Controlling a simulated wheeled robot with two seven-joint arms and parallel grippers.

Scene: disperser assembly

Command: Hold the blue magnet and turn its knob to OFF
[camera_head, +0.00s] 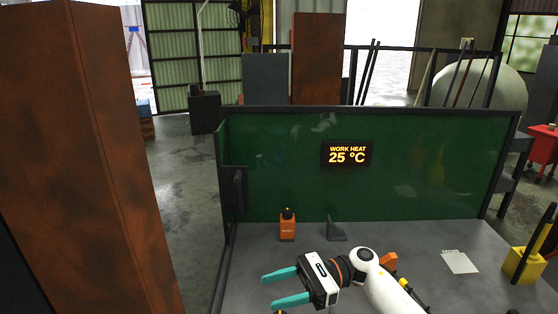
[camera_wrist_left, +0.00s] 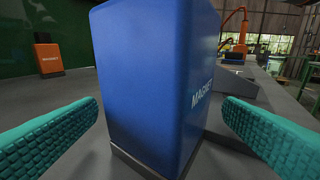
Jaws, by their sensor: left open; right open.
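The blue magnet (camera_wrist_left: 155,85) stands upright on a grey base in the left wrist view, very close to the camera, with "MAGNET" lettering on its right face. My left gripper (camera_wrist_left: 162,112) is open, with one teal finger on each side of the magnet; gaps show between the fingers and its sides. The magnet's knob is out of the picture, and its setting cannot be read. The magnet is not clearly visible in the head view. My right gripper (camera_head: 269,291) is open and empty over the front of the table, fingers pointing left.
An orange block (camera_head: 287,230) with a dark top and a grey angled piece (camera_head: 336,231) stand near the green back panel (camera_head: 280,160). A white sheet (camera_head: 459,262) lies at the right, near a yellow block (camera_head: 523,264). The table between sheet and angled piece is mostly clear.

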